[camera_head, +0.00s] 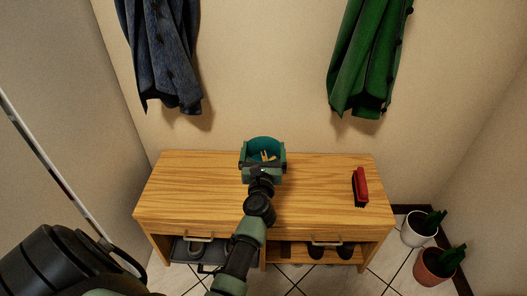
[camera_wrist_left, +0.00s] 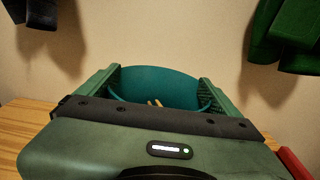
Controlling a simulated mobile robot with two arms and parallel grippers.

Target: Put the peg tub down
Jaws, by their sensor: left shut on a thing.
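The peg tub (camera_head: 264,144) is a teal tub with a few light wooden pegs inside. It is at the back middle of the wooden bench (camera_head: 190,190), in front of the wall. My left gripper (camera_head: 263,166) reaches it from the front and is shut on it. In the left wrist view the tub (camera_wrist_left: 155,82) sits between the two green fingers (camera_wrist_left: 157,100), and its pegs show just above my gripper's dark edge. My gripper hides the tub's front and underside, so I cannot tell whether it touches the bench top. My right gripper is not in view.
A red brush (camera_head: 361,186) lies at the bench's right end. Blue (camera_head: 168,55) and green (camera_head: 368,60) coats hang above. Shoes stand on the shelf below. Two potted plants (camera_head: 420,229) are on the floor at right. The bench top left of the tub is clear.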

